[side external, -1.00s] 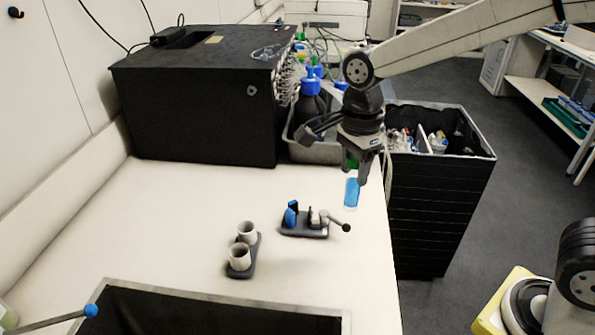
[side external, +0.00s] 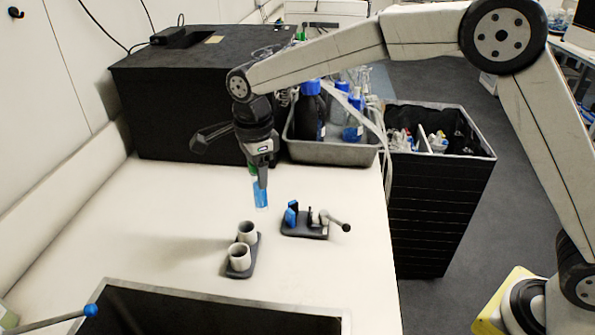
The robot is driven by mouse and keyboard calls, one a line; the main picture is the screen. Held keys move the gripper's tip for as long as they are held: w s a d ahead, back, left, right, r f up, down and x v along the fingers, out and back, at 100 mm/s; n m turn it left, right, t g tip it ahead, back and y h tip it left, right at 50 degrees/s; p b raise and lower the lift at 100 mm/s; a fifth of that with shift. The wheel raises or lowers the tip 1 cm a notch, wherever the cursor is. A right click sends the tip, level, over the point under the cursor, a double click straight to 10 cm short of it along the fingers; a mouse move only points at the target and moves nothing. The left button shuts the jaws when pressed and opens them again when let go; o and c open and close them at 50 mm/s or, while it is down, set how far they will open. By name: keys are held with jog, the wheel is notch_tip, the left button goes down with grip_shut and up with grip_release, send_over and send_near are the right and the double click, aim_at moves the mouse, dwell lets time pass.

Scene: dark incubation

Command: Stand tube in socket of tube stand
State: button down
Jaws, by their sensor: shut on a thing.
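My gripper (side external: 259,178) points down over the white bench and is shut on the tube (side external: 260,194). The tube is clear with blue contents and a green cap at the jaws. It hangs upright in the air, a little behind and to the right of the tube stand in the picture. The tube stand (side external: 253,262) is a dark base with two light round sockets. The rear socket (side external: 247,231) and the front socket (side external: 238,257) both look empty. The jaws partly hide the green cap.
A dark clamp fixture (side external: 305,228) with a blue jaw and lever stands right of the stand. A black box (side external: 190,110) and a metal tray (side external: 330,152) of bottles stand behind. A dark recess (side external: 205,315) lies in front. The bench left of the stand is clear.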

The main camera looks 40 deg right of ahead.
jog(key=shift+w+a+f, duration=0.5)
jog(key=shift+w+a, duration=0.05)
jog(key=shift+a, duration=0.25)
jog(key=shift+w+a+f, duration=0.45)
jog(key=shift+w+a, duration=0.1)
jog(key=shift+a, duration=0.25)
jog(key=shift+f, duration=0.15)
jog(key=shift+f, duration=1.3)
jog(key=shift+f, duration=2.15)
dwell(1.1)
jog(key=shift+c, duration=0.7)
grip_release()
jog(key=shift+c, duration=0.6)
jog(key=shift+r, duration=0.1)
